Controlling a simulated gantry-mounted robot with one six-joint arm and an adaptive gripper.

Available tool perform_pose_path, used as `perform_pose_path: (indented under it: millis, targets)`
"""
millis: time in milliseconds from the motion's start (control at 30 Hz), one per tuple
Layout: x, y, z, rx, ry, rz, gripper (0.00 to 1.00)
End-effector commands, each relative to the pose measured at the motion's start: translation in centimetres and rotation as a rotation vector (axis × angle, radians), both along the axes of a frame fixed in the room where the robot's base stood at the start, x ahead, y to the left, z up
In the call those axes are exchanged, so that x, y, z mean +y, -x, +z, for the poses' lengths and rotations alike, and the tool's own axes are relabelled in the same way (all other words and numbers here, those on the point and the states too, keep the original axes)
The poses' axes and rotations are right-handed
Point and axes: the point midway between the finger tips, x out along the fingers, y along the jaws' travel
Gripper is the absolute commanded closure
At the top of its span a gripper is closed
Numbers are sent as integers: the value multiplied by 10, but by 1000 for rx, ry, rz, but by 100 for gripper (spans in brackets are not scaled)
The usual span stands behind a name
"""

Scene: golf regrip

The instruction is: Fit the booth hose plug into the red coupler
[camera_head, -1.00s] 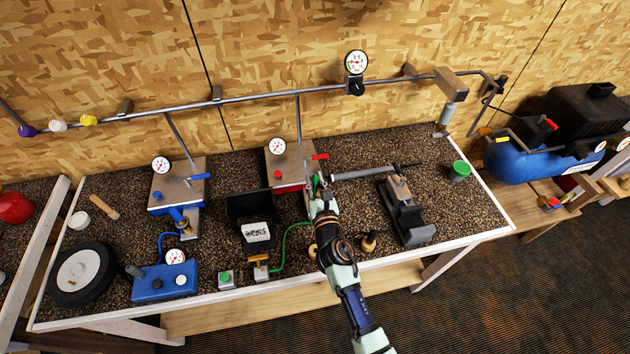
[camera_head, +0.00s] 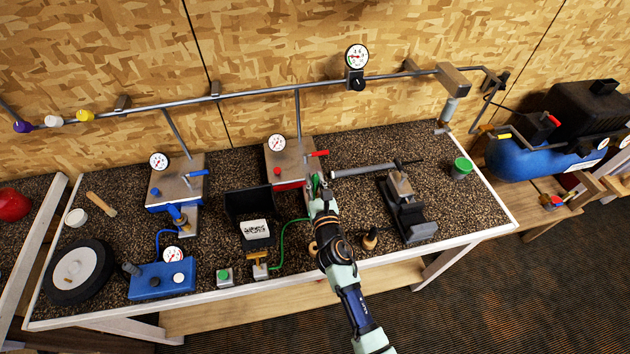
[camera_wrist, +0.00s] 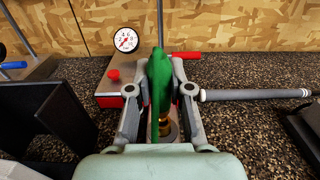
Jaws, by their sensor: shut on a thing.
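My gripper (camera_head: 315,190) is at the front right of the red station on the bench. In the wrist view my gripper (camera_wrist: 160,78) is shut on the green hose plug (camera_wrist: 159,82), one finger on each side of it. A brass part (camera_wrist: 165,128) shows below the green. The red station (camera_head: 288,172) has a red front, a red knob, a red lever and a gauge; its red front edge (camera_wrist: 110,101) also shows in the wrist view. The red coupler's mouth is hidden behind my gripper and the plug, so I cannot tell whether the plug touches it.
A green hose (camera_head: 283,232) runs from a brass fitting near the open black case (camera_head: 248,205) towards my gripper. A grey club grip and shaft (camera_head: 360,170) lies just right of my gripper, leading to a black clamp (camera_head: 405,205). A blue station (camera_head: 175,182) stands left.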

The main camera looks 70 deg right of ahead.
Motion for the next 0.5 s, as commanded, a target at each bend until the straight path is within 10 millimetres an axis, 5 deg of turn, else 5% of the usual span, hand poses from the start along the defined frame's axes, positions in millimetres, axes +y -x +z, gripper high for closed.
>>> perform_pose_path:
  millis: [500]
  targets:
    - [0, 0, -14, 1, 1, 0, 100]
